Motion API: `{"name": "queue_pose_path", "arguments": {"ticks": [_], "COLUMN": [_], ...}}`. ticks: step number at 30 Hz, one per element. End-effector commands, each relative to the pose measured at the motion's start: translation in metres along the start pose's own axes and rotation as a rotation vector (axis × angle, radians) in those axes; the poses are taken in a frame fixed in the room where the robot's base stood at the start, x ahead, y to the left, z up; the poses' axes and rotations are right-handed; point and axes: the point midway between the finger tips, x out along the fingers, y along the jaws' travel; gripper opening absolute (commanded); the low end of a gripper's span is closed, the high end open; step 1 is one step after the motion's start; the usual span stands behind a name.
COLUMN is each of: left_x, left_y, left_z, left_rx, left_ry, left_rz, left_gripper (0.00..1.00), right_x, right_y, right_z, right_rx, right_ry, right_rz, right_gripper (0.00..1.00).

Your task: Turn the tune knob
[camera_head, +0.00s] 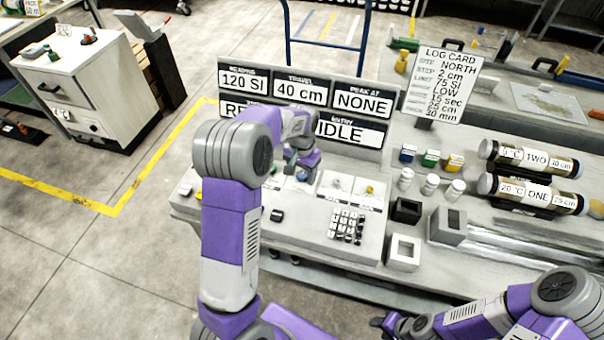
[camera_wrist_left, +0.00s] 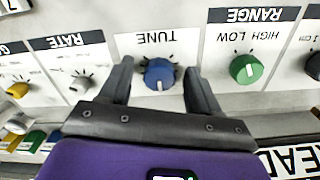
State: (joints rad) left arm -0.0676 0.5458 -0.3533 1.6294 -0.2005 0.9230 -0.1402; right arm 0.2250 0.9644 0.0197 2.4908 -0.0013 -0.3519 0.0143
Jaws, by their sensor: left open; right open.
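The tune knob (camera_wrist_left: 159,74) is a round blue knob with a pale pointer mark, on a white panel under the label TUNE, which is upside down in the left wrist view. My left gripper (camera_wrist_left: 160,82) is open, with one dark finger on each side of the knob and a visible gap to each. In the head view my left gripper (camera_head: 302,165) is over the console's control panel and largely hides the knob. My right gripper (camera_head: 385,322) is low at the bottom edge, empty and away from the console.
The console carries a keypad (camera_head: 347,226) and display boards (camera_head: 352,131), one reading IDLE. Labelled core tubes (camera_head: 530,158) and small bottles (camera_head: 430,184) stand to the right.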

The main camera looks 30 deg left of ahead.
Motion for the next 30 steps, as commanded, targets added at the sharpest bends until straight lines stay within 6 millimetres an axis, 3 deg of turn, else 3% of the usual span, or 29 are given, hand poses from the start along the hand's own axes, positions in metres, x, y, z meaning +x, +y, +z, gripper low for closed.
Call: {"name": "queue_pose_path", "arguments": {"ticks": [8,19,30], "left_x": [0.0019,0.0017,0.0005], "left_y": [-0.0002,-0.0001,0.0000], "left_z": [-0.0001,-0.0002,-0.0003], "left_rx": [0.000,0.000,-0.063], "left_ry": [0.001,0.001,0.001], "left_rz": [0.000,0.000,-0.001], "left_gripper": [0.63,0.07,0.07], "right_x": [0.0002,0.0002,-0.0048], "right_y": [0.0000,0.0000,-0.0019], "right_z": [-0.0001,-0.0001,0.0002], "right_rx": [0.000,0.000,0.000], "right_ry": [0.000,0.000,0.000], "right_rz": [0.000,0.000,0.000], "right_gripper": [0.43,0.43,0.43]}}
